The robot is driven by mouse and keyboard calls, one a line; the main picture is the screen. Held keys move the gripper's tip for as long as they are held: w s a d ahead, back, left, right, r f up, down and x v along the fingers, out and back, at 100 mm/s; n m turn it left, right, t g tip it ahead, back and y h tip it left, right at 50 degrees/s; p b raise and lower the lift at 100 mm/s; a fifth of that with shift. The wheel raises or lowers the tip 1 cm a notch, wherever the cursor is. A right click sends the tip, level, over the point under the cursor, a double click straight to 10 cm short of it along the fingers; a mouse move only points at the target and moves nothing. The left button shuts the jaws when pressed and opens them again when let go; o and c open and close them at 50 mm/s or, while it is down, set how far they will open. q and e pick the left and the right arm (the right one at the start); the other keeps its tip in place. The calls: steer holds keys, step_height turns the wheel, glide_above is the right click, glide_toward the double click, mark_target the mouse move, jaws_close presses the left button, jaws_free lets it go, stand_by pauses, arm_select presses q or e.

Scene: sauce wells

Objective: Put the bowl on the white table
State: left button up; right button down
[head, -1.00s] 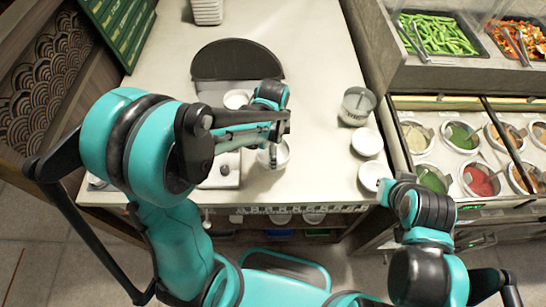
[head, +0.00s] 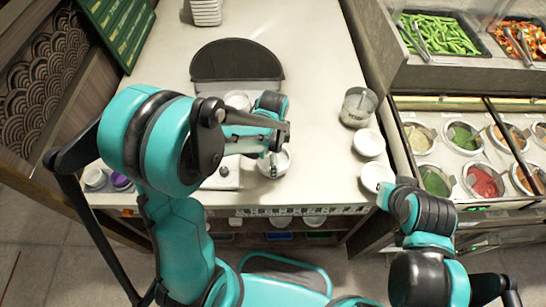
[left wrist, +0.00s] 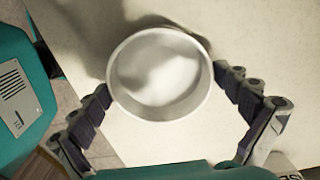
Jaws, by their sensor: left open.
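A round white bowl (head: 276,163) is at the front part of the white table (head: 315,70), close to its front edge. In the left wrist view the bowl (left wrist: 160,75) is seen from above and looks empty. My left gripper (left wrist: 162,83) is open, with one finger on each side of the bowl. I cannot tell whether the fingers touch it or whether the bowl rests fully on the table. In the head view my left gripper (head: 272,160) partly covers the bowl. My right gripper (head: 386,192) is by the table's right front corner, its fingers unclear.
Two white dishes (head: 368,142) and a clear container (head: 357,106) stand along the table's right side. Sauce wells (head: 462,138) lie to the right. The table's middle is clear.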

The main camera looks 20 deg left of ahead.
arm_select(q)
steer(key=shift+r+p, duration=0.25)
steer(key=shift+p, duration=0.05)
step_height(320, 180, up, 11)
steer(key=p, duration=0.4)
steer(key=s+a+r+n+t, duration=0.4)
steer(key=s+r+n+t, duration=0.3)
steer(key=n, duration=0.7)
steer(key=s+r, duration=0.1)
steer(key=s, duration=0.1)
steer(key=shift+s+a+n, duration=0.4)
steer(key=shift+f, duration=0.1)
